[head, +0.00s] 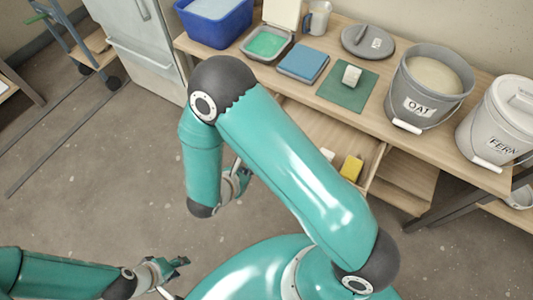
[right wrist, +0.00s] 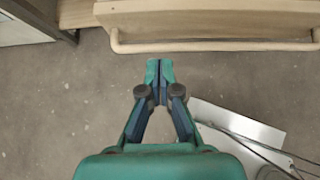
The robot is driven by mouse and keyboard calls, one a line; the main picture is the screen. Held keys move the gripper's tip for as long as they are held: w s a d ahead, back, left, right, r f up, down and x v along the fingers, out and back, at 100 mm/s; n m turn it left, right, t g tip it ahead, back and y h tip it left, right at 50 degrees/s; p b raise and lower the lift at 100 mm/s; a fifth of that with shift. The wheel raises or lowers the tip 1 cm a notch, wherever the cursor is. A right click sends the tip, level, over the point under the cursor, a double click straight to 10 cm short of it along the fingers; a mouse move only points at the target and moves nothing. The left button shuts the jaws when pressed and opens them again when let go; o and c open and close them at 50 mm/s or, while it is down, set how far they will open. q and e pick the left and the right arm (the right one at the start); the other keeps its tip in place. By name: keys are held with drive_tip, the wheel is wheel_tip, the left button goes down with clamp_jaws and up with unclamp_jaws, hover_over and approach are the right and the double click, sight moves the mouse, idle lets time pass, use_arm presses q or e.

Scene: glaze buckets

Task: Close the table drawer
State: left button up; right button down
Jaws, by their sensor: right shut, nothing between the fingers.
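The table drawer (head: 372,164) is pulled out below the wooden tabletop in the head view, partly hidden behind my right arm. A yellow block (head: 351,168) and a small white item (head: 327,154) lie in it. In the right wrist view the drawer front (right wrist: 200,16) crosses the top, with its pale bar handle (right wrist: 215,46). My right gripper (right wrist: 160,68) is shut and empty, a little below the handle in the picture and apart from it. My left gripper (head: 182,264) is low over the floor, away from the drawer.
The wooden tabletop (head: 335,105) bears a blue bin (head: 215,25), a green-filled tray (head: 266,44), an OAT bucket (head: 425,95) and a lidded FERN bucket (head: 490,125). A white cabinet (head: 145,50) stands left of it.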

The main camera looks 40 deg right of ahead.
drive_tip(key=x, duration=0.3)
drive_tip(key=d+r+x, duration=0.1)
drive_tip(key=x, duration=0.1)
drive_tip(key=p+x, duration=0.1)
drive_tip(key=x, duration=0.2)
drive_tip(key=shift+w+d, duration=0.25)
drive_tip(key=shift+d, duration=0.15)
drive_tip(key=shift+w+d, duration=0.25)
drive_tip(key=shift+d, duration=0.25)
drive_tip(key=w+d+b, duration=0.2)
drive_tip(key=d, duration=0.3)
drive_tip(key=w+d+b, duration=0.2)
drive_tip(key=d, duration=0.4)
drive_tip(key=w+d+b, duration=0.3)
drive_tip(key=d, duration=0.3)
drive_tip(key=shift+f, duration=0.1)
drive_tip(key=shift+w+d, duration=0.25)
drive_tip(key=shift+d, duration=0.3)
drive_tip(key=shift+a, duration=0.1)
